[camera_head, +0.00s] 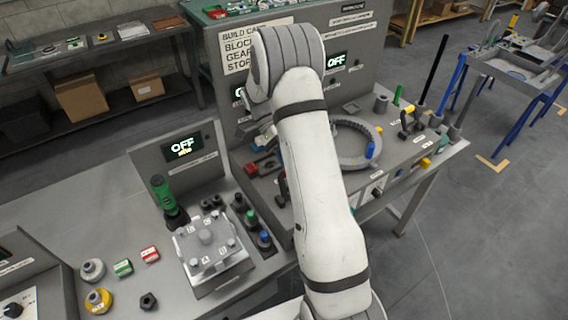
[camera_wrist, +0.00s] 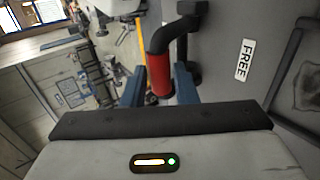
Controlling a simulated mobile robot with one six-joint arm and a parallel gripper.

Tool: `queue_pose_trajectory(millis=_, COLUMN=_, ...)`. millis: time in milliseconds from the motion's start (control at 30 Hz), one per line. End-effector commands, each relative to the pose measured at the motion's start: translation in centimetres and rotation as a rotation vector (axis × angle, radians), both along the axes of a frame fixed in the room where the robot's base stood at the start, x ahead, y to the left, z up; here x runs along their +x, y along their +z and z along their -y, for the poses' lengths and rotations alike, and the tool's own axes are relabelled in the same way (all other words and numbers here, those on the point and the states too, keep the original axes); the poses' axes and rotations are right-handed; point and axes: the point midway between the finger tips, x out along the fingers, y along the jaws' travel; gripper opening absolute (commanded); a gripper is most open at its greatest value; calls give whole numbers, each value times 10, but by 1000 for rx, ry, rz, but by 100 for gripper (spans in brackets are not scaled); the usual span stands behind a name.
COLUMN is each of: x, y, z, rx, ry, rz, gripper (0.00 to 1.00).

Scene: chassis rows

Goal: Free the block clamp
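In the wrist view a lever with a red grip (camera_wrist: 159,74) and a bent black arm (camera_wrist: 176,33) sits between the two blue fingers of my gripper (camera_wrist: 160,84). One finger is on each side of the red grip, very close to it. I cannot tell whether they press on it. A white label reading FREE (camera_wrist: 244,60) is on the grey surface to the right of the lever. In the head view my white arm hides my gripper and the lever. The clamp's jaws and any block in it cannot be made out.
In the head view a ring-shaped part (camera_head: 346,163) lies on the bench right of my arm. A grey fixture (camera_head: 213,256) and a green-handled tool (camera_head: 163,193) are to its left. Two displays read OFF (camera_head: 183,147). Open floor (camera_head: 475,220) lies at right.

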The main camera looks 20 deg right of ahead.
Motion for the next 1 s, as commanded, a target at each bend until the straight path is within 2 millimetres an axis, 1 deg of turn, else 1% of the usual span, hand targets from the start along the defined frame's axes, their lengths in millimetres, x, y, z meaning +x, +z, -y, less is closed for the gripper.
queue_pose_trajectory(millis=33, x=0, y=0, z=0, rx=0, ry=0, rz=1, gripper=30)
queue_pose_trajectory(millis=167, x=0, y=0, z=0, rx=0, ry=1, rz=2, gripper=41)
queue_pose_trajectory(millis=467, x=1, y=3, z=0, rx=0, ry=1, rz=4, gripper=42)
queue_pose_trajectory(millis=567, x=1, y=14, z=0, rx=-1, ry=1, rz=6, gripper=42)
queue_pose_trajectory(millis=833, x=0, y=65, z=0, rx=-1, ry=1, rz=7, gripper=42)
queue_pose_trajectory(millis=1000, x=-1, y=90, z=0, rx=-1, ry=0, rz=4, gripper=42)
